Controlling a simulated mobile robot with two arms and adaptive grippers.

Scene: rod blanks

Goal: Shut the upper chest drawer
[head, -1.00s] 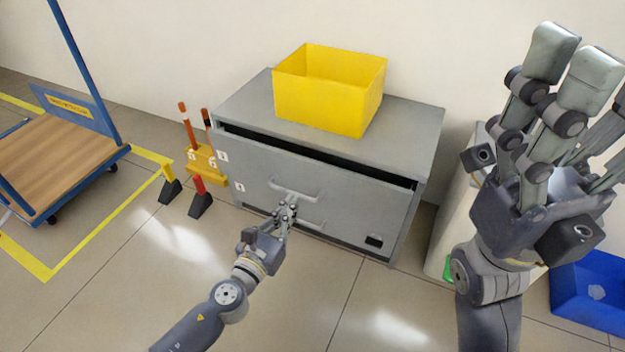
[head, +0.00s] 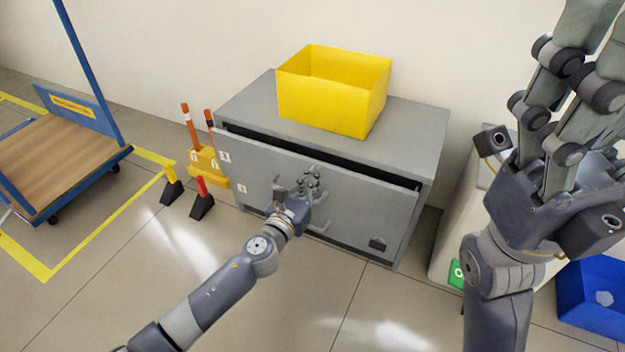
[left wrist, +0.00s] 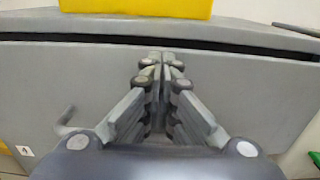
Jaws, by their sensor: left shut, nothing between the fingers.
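The grey chest (head: 425,125) stands against the wall. Its upper drawer (head: 365,205) is partly out, with a dark gap between its front and the chest top; the gap also shows in the left wrist view. My left gripper (head: 313,175) is shut and empty, in front of the drawer face near its handle. In the left wrist view its fingers (left wrist: 160,65) are together, pointing at the drawer front (left wrist: 240,90); I cannot tell if they touch it. A handle (left wrist: 68,120) shows at left there. My right gripper (head: 585,90) is raised at right, its fingertips cut off.
A yellow bin (head: 325,105) sits on the chest top. Orange-handled posts on a yellow stand (head: 208,165) are beside the chest at left. A blue-framed cart (head: 60,150) is farther left. A blue crate (head: 590,315) lies at lower right.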

